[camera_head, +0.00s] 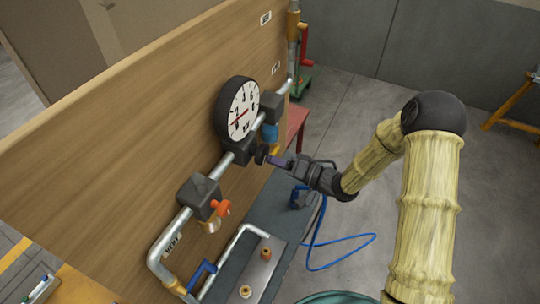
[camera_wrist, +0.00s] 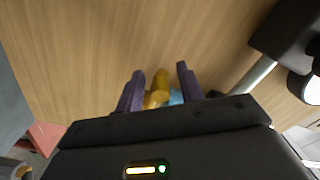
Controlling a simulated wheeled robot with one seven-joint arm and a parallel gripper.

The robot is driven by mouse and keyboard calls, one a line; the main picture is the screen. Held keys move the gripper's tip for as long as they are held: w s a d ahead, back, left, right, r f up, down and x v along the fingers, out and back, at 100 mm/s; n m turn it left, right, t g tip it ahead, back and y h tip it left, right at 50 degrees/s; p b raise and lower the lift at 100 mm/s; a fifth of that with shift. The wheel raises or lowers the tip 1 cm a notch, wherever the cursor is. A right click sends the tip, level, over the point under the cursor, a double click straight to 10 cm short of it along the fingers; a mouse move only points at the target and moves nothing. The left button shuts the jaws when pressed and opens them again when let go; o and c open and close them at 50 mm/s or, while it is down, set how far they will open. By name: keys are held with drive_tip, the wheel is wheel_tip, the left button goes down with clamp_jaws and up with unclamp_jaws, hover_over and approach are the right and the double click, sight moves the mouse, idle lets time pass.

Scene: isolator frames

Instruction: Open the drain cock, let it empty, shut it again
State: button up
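My gripper (camera_head: 275,160) is at the wooden panel, just below the round gauge (camera_head: 240,108) in the head view. In the wrist view its two purple fingers (camera_wrist: 160,88) stand apart, with a yellow cock-like part (camera_wrist: 157,90) between them. A light blue piece (camera_wrist: 176,97) shows beside that part, near the right finger. I cannot tell whether the fingers touch either one. In the head view a small yellow part (camera_head: 275,150) and a blue part (camera_head: 271,132) sit by the pipe near my gripper. No label naming the drain cock is readable.
An orange-handled valve (camera_head: 221,207) sits lower left on the pipe, and a blue lever (camera_head: 201,274) below it. A grey bench (camera_head: 275,208) runs under the panel (camera_head: 110,150). A blue hose (camera_head: 345,240) lies on the floor. A red-handled fitting (camera_head: 304,45) stands behind.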

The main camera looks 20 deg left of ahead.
drive_tip(key=shift+w+a, duration=0.1)
drive_tip(key=shift+a, duration=0.5)
drive_tip(key=c, duration=0.8)
drive_tip(key=shift+w+f+n+b, duration=0.1)
drive_tip(key=shift+f+n+b, duration=0.05)
drive_tip(key=shift+n+b, duration=0.2)
drive_tip(key=shift+w+d+f+n+b, duration=0.1)
drive_tip(key=shift+w+f+n+b, duration=0.7)
drive_tip(key=shift+n+b, duration=2.5)
drive_tip(key=shift+w+d+f+n+b, duration=0.15)
drive_tip(key=shift+w+f+n+b, duration=0.65)
drive_tip(key=shift+n+b, duration=2.5)
drive_tip(key=shift+w+d+f+n+b, duration=0.1)
drive_tip(key=shift+w+f+n+b, duration=0.7)
drive_tip(key=shift+n+b, duration=2.5)
drive_tip(key=shift+w+r+m+b, duration=0.1)
drive_tip(key=shift+m+b, duration=0.95)
drive_tip(key=shift+b, duration=0.05)
